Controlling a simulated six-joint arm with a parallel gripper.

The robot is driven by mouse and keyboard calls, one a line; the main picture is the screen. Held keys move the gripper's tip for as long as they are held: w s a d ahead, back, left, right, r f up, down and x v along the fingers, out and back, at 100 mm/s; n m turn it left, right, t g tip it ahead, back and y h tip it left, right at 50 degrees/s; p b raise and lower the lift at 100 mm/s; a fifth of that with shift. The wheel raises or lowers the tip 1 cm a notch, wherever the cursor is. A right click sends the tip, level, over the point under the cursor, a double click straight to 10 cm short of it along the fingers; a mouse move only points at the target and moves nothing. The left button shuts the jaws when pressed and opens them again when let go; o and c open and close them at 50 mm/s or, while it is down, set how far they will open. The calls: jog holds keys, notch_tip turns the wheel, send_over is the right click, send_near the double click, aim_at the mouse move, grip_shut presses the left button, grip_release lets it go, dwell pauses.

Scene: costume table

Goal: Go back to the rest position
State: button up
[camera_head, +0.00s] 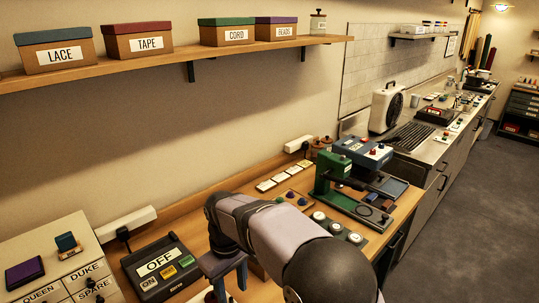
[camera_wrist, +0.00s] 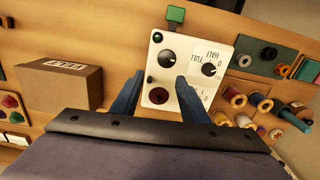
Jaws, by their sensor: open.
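Beyond the fingers is a white panel (camera_wrist: 218,50) with black dials, marked HALF and FULL. The fingers overlap its lower part in the picture; I cannot tell whether they touch it.
A cardboard box (camera_wrist: 60,85) stands left of the fingers, and several thread spools (camera_wrist: 258,103) stand right. In the head view, a black box marked OFF (camera_head: 160,268) is left of my arm and a green press (camera_head: 335,170) is right. A shelf (camera_head: 180,58) runs above.

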jog(key=s+d+f+m, duration=0.1)
jog(key=s+d+m, duration=0.2)
jog(key=d, duration=0.5)
jog(key=s+d+m, duration=0.2)
jog(key=s+d, duration=0.1)
jog(key=d, duration=0.5)
jog(key=s+d+f+m, duration=0.3)
jog(key=s+d, duration=0.5)
jog(key=s, duration=0.3)
jog(key=shift+d+f+m, duration=0.35)
jog(key=shift+f+m, duration=0.05)
jog(key=shift+m, duration=0.3)
dwell(0.4)
